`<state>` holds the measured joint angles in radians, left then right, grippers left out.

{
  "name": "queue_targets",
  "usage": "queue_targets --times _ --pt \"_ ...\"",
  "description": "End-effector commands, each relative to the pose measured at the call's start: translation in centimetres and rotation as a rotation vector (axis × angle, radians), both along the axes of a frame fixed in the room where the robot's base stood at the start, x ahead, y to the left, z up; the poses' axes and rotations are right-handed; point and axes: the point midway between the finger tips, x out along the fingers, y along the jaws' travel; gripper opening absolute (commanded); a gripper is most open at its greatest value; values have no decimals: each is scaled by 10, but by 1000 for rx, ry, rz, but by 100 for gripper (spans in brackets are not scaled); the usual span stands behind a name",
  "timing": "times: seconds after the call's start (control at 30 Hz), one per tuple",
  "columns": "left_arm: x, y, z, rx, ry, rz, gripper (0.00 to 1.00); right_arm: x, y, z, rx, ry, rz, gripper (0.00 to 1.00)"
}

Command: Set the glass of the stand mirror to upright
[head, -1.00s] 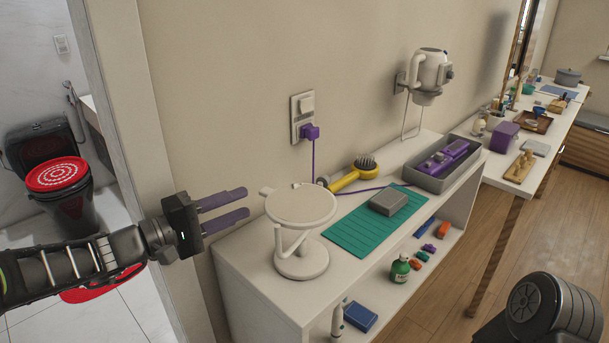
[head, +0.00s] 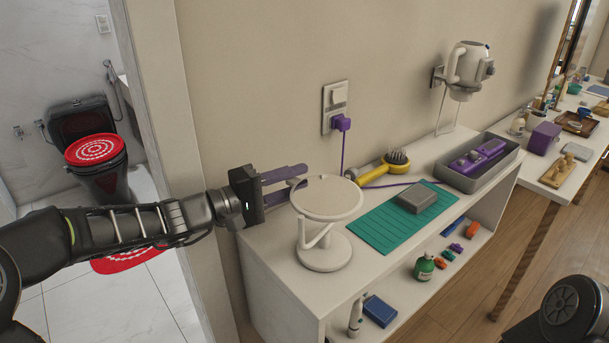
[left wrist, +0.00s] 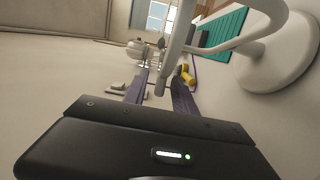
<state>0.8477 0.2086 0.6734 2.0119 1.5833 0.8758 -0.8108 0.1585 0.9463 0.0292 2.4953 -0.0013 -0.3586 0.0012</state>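The white stand mirror (head: 322,258) stands on the left end of the white shelf unit. Its round glass (head: 327,198) is tipped back almost flat, facing up. My left gripper (head: 294,181) is at the glass's left edge, with its purple fingers spread apart. In the left wrist view, a small grey tab (left wrist: 160,84) of the mirror shows between the fingers, with gaps beside it; I cannot tell any contact. The mirror's curved arm (left wrist: 240,42) and base (left wrist: 285,62) show at right. My right gripper is not in view.
Near the mirror are a green mat (head: 400,222) with a grey block (head: 417,199), a yellow brush (head: 380,172) and a grey bin (head: 480,167). A purple plug (head: 341,122) hangs its cord behind. The wall stands close behind the gripper.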

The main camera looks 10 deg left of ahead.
Motion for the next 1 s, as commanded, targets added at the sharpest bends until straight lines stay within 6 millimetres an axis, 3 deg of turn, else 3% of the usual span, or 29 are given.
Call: queue_targets --times 0.2,0.5,0.9,1.0 --pt "15 -17 0 0 0 0 33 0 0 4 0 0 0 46" --pt "16 -18 0 1 0 0 32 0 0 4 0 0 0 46" --pt "16 -18 0 1 0 0 0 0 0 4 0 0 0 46" --pt "16 -18 0 1 0 0 0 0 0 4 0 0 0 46"
